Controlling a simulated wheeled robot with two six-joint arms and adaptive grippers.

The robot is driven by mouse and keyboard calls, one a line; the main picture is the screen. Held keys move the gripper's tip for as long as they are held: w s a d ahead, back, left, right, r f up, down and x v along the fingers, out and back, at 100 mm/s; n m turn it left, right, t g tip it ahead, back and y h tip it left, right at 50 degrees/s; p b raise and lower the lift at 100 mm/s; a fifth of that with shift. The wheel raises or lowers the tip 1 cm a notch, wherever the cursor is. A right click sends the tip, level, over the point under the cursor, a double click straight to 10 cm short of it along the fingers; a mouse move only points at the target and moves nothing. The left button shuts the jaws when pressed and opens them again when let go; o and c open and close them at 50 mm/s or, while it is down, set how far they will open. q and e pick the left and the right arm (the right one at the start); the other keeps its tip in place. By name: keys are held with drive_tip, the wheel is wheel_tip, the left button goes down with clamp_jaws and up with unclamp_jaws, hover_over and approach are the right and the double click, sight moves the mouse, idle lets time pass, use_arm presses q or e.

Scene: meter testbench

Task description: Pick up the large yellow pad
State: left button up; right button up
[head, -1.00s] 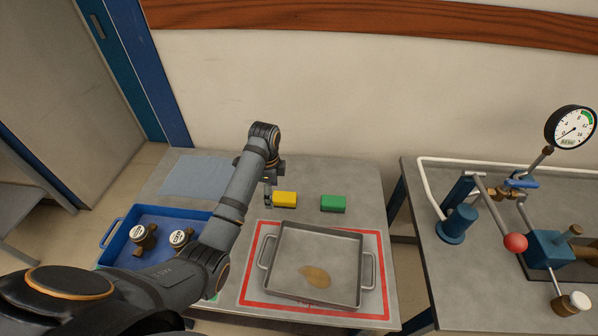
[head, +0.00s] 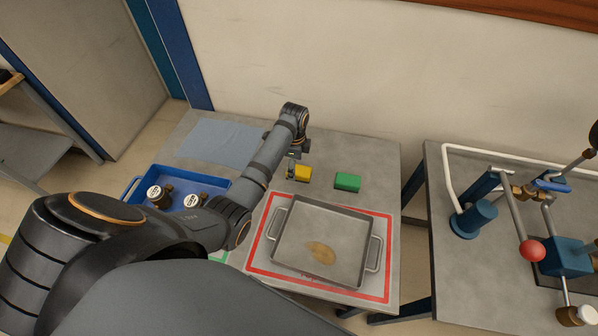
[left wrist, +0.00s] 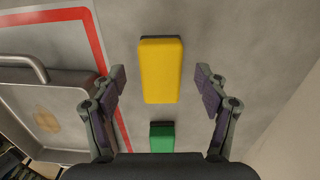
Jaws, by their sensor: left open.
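The yellow pad (head: 303,173) lies on the grey table behind the metal tray; my left gripper partly covers its left side in the head view. In the left wrist view the yellow pad (left wrist: 161,70) lies lengthwise between the open fingers of my left gripper (left wrist: 160,83), with a gap on each side and a dark layer at its far end. My left gripper (head: 292,168) is open and empty, over the pad. My right gripper is not in view.
A green pad (head: 347,182) lies right of the yellow one. A metal tray (head: 363,215) with a brown stain sits inside a red outline. A blue bin (head: 135,184) with meters and a blue cloth (head: 217,142) are at left. A second bench (head: 490,275) holds pipework.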

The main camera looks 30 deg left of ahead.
use_arm(q)
wheel_tip(320, 180, down, 3)
drive_tip(key=shift+w+d+f, duration=0.1)
drive_tip(key=c, duration=1.2)
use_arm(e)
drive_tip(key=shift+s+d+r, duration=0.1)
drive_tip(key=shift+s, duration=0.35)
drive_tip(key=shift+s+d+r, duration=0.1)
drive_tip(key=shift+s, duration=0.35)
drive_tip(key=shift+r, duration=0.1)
